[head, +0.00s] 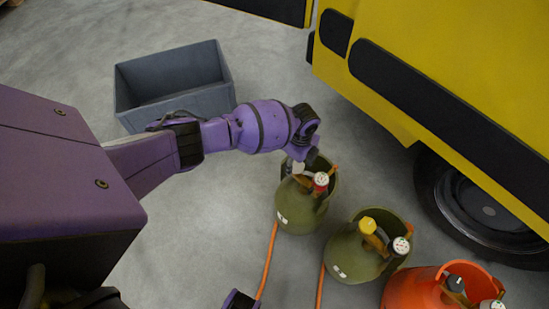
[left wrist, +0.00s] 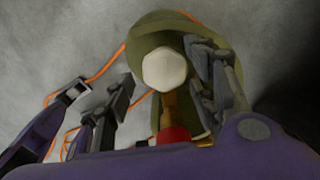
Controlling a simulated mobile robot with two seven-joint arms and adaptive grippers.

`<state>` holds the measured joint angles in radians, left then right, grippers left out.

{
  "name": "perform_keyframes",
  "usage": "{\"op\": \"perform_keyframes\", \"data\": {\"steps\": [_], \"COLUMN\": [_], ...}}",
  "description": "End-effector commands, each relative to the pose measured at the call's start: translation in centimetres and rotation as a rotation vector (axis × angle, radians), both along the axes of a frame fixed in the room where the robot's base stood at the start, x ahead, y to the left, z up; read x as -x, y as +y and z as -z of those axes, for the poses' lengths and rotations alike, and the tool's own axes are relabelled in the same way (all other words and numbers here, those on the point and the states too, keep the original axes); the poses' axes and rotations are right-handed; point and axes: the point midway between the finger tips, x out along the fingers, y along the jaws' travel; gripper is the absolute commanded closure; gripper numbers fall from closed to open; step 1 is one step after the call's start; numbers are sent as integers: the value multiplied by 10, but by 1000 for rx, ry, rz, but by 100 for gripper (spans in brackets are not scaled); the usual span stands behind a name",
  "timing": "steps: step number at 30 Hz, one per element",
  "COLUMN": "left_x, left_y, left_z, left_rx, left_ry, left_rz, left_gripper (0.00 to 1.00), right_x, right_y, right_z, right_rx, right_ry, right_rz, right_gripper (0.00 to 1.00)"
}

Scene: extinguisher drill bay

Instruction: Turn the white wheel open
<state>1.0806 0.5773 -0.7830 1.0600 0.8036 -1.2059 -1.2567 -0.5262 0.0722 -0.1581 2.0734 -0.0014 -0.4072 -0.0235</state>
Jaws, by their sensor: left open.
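The white wheel (left wrist: 164,70) sits on top of a green gas cylinder (head: 297,211), the left one of the row. In the head view the wheel (head: 298,168) shows partly, just below my left gripper (head: 306,159). In the left wrist view my left gripper (left wrist: 160,72) is open, with a dark finger on each side of the wheel. Whether either finger touches it I cannot tell. A red gauge-like part (left wrist: 173,134) is beside the wheel. A purple part, seemingly of my right arm, shows at the head view's bottom edge; its jaws are unclear.
A second green cylinder (head: 352,257) with a yellow wheel (head: 368,225) and an orange cylinder (head: 425,290) stand to the right. Orange hoses (head: 268,262) run along the floor. A yellow vehicle (head: 450,70) stands behind. A grey crate (head: 222,98) is at upper left.

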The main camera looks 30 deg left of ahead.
Motion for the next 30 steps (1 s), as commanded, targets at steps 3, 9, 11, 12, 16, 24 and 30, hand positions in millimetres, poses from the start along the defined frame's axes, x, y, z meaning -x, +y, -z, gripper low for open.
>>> {"op": "perform_keyframes", "data": {"steps": [3, 9, 11, 12, 16, 24, 30], "left_x": [-3, -3, -2, -2, -2, -1, -2], "left_y": [0, 1, 1, 1, 1, 1, 1], "left_z": [-21, -65, -77, -84, -102, -114, -114], "left_rx": [1, -1, 0, -1, -1, -2, -1], "left_ry": [-8, -8, -6, -5, -4, -1, -3], "left_rz": [3, 2, 3, 2, 1, -1, 0], "left_gripper": [48, 48, 48, 48, 48, 48, 47], "right_x": [-1, -1, -1, -1, -1, -1, -1], "right_y": [0, 0, 0, 0, 0, 0, 0], "right_z": [0, 0, 0, 0, 0, 0, 0], "right_rx": [-1, -1, -1, -1, -1, -1, -1], "right_ry": [-1, -2, -2, -2, -2, -2, -2], "right_rz": [1, 1, 1, 1, 1, 1, 1], "right_gripper": [58, 58, 58, 58, 58, 58, 58]}}
